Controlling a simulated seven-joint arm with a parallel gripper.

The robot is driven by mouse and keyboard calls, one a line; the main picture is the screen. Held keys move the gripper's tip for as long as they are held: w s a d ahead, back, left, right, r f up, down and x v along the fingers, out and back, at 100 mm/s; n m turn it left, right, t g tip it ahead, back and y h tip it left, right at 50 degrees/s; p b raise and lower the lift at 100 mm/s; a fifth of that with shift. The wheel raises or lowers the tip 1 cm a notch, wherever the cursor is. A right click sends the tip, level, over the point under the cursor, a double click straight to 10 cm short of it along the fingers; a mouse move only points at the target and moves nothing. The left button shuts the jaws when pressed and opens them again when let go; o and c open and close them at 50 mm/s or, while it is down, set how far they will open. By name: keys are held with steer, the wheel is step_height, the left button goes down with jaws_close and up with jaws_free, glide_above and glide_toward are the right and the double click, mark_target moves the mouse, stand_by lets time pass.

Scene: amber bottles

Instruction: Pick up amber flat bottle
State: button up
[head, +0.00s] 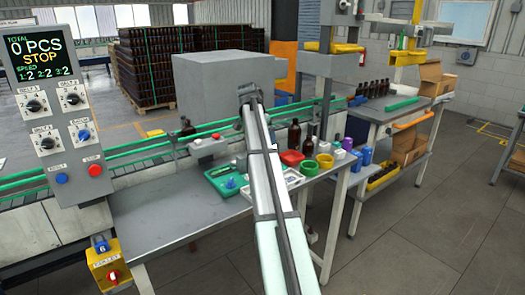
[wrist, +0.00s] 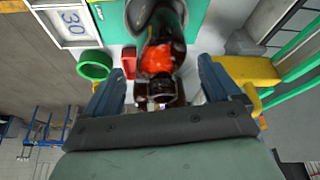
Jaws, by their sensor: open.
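A dark amber bottle (wrist: 165,28) with an orange-red glow in its glass shows at the top centre of the wrist view. Its lower part in the picture lies between the fingers of my gripper (wrist: 162,80). The blue fingers are open, one on each side, with gaps visible; I see no grip on the bottle. I cannot tell from this angle whether it is flat. In the head view, dark bottles (head: 294,134) stand on the bench right of my arm, and a small one (head: 187,128) is left of it. My fingers are not clearly visible there.
A grey box (head: 215,82) rises behind. The front left bench top (head: 165,222) is clear.

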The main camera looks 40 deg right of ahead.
steer(key=shift+x, duration=0.75)
steer(key=shift+c, duration=0.5)
steer(key=c, duration=1.3)
